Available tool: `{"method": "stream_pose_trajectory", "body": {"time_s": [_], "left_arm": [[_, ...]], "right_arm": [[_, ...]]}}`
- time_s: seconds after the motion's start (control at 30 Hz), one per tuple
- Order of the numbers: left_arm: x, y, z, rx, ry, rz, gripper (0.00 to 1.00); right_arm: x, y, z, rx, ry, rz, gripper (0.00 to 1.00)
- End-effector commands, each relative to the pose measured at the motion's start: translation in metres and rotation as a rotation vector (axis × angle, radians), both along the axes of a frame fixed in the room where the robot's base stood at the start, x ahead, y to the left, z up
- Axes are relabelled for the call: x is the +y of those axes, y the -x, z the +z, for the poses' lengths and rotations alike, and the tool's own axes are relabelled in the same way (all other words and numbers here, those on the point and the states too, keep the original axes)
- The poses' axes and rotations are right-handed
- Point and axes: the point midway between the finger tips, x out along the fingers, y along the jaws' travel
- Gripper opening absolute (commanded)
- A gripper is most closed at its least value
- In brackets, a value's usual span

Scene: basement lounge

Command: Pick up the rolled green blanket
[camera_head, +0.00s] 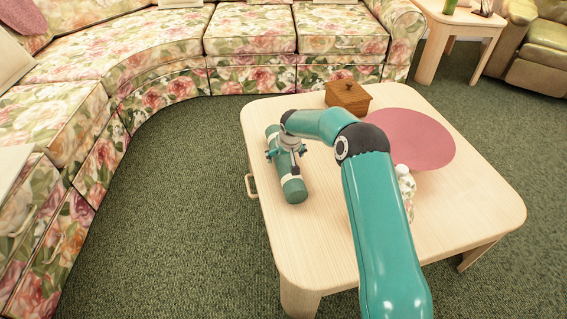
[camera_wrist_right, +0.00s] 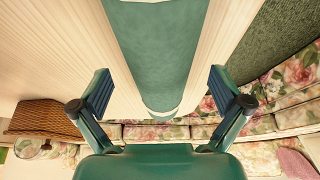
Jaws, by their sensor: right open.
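The rolled green blanket (camera_head: 294,192) lies along the left edge of the pale wooden table (camera_head: 315,235), with lighter bands around it. My right gripper (camera_head: 286,152) is over the middle of the roll, its fingers spread to either side. In the right wrist view the blanket (camera_wrist_right: 158,50) runs between the two open fingers of my right gripper (camera_wrist_right: 160,76), with a gap of table on each side. The fingers do not appear to touch it. Part of the roll is hidden under the gripper. My left gripper is not in view.
A brown wicker box (camera_head: 348,96) stands at the table's back, beside a round pink mat (camera_head: 420,140). A floral vase (camera_head: 405,185) is partly behind my right arm. A floral sofa (camera_head: 160,45) curves around the back and left. Green carpet (camera_head: 190,170) is clear left of the table.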

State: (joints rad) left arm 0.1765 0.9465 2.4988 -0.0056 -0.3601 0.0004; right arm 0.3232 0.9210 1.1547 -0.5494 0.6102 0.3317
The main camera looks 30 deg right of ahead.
Motion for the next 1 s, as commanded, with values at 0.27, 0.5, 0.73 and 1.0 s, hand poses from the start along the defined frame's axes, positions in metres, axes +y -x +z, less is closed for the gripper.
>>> {"method": "stream_pose_trajectory", "body": {"time_s": [0.27, 0.5, 0.73, 1.0], "left_arm": [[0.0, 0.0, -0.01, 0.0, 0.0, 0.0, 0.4], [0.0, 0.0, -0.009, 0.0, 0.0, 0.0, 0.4], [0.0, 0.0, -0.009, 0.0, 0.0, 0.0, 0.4], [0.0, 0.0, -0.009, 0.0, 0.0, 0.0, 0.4]], "right_arm": [[-0.003, -0.011, -0.027, -0.001, 0.0, 0.0, 1.0], [-0.004, -0.011, -0.027, 0.0, 0.0, -0.001, 0.95], [-0.004, -0.011, -0.027, 0.0, 0.0, -0.001, 0.57], [-0.004, -0.011, -0.026, -0.002, 0.0, -0.001, 0.28]]}}
